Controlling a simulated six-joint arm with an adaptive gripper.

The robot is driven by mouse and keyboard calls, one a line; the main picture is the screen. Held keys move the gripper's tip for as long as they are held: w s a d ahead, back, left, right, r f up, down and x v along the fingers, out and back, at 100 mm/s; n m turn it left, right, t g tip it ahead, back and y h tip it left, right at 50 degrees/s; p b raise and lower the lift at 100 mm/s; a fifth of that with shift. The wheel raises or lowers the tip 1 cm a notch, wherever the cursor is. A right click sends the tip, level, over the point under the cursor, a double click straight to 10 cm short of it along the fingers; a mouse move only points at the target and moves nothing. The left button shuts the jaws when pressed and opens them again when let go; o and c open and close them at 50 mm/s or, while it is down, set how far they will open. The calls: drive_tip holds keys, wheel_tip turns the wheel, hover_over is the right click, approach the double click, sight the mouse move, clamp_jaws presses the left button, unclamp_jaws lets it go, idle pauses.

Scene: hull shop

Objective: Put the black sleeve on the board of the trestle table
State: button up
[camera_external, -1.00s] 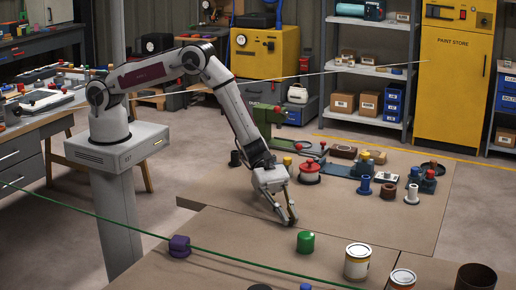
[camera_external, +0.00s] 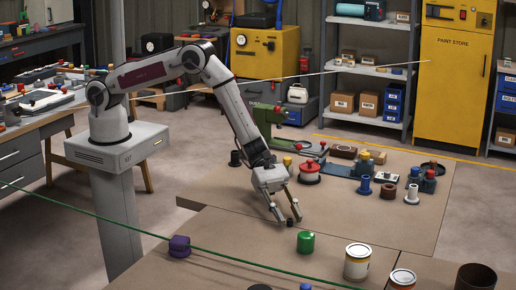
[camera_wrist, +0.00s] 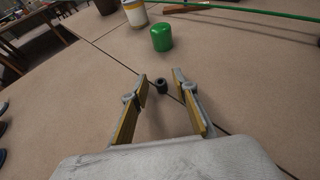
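My gripper (camera_external: 284,214) is open and points down at the board.
A purple part (camera_external: 180,246) lies to the left. A green line (camera_external: 120,228) crosses the foreground. Several coloured parts stand farther back.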

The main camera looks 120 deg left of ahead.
drive_tip(key=shift+s+a+r, duration=0.25)
drive_tip(key=shift+s+a, duration=0.2)
drive_tip(key=shift+s, duration=0.05)
drive_tip(key=shift+s+a+r, duration=0.4)
drive_tip(key=shift+s+r, duration=0.1)
drive_tip(key=shift+r, duration=0.05)
wheel_tip(320, 180, up, 6)
drive_tip(key=shift+r, duration=0.2)
